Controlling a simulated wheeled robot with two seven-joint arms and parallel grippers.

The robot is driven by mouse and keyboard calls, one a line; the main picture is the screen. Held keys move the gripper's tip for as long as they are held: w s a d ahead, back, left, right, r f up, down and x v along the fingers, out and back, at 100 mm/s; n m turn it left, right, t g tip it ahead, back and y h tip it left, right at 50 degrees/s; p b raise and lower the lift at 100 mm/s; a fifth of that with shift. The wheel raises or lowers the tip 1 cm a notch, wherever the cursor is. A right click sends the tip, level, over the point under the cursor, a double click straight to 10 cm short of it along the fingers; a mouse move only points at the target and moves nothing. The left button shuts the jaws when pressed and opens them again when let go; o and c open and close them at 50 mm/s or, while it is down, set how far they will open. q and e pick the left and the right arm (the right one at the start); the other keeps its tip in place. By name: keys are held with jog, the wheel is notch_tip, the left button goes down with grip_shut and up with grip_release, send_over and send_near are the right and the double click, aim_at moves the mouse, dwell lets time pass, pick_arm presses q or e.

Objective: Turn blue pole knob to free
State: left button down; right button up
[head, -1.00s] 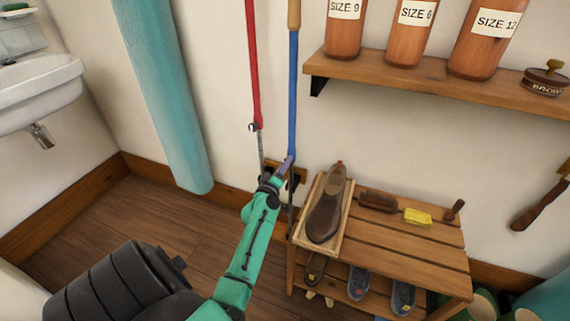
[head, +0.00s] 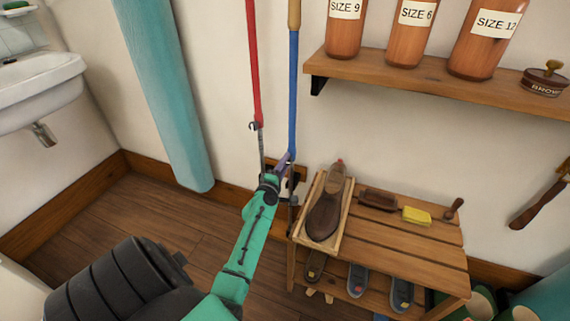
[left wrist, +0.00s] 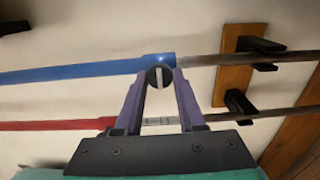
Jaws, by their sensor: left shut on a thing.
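The blue pole (head: 293,95) stands upright against the wall, with a red pole (head: 254,70) to its left. In the left wrist view the blue pole (left wrist: 85,71) runs across the picture, and the red pole (left wrist: 50,126) lies beyond my fingers. The blue pole's round dark knob (left wrist: 159,77) sits at the lower end of its blue sleeve. My left gripper (left wrist: 160,80) is shut on this knob, one purple finger on each side. In the head view my left gripper (head: 283,164) is at the blue pole's lower part, where the knob is hidden. My right gripper is not in view.
A wooden bench (head: 420,250) with a brown shoe (head: 326,210), brushes and a yellow block stands just right of my left gripper. A wall shelf (head: 430,85) holds bottles above. A teal roll (head: 165,90) and sink (head: 40,90) are left.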

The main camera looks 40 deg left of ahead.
pick_arm(q)
jog(key=c, duration=0.5)
grip_release()
jog(key=shift+s, duration=0.1)
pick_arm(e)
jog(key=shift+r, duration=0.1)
pick_arm(q)
jog(key=v, duration=1.4)
jog(key=shift+s+d, duration=0.15)
jog(key=shift+d, duration=0.05)
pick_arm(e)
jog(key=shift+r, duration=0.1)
